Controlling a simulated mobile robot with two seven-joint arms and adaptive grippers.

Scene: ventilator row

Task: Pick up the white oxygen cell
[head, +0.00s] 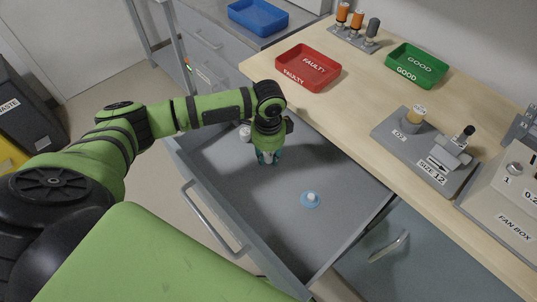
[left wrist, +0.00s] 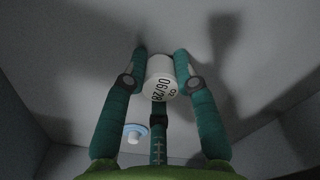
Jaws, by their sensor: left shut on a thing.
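My left gripper (head: 267,158) reaches down into the open grey drawer (head: 225,188). Its teal fingers are shut on the white oxygen cell (left wrist: 159,78), a short white cylinder. In the left wrist view the cell sits between the fingertips of my left gripper (left wrist: 160,72), with dark print reading "O2" and "06/28" on its near end. In the head view the fingers mostly hide the cell. I cannot tell whether it still touches the drawer floor. My right gripper is not in view.
A blue disc with a white knob (head: 310,199) lies in the drawer. A small whitish object (head: 245,132) is near the gripper. Above, the wooden worktop holds a red FAULTY tray (head: 290,78), a green GOOD tray (head: 416,72) and a grey fixture (head: 400,140). The drawer walls surround my gripper.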

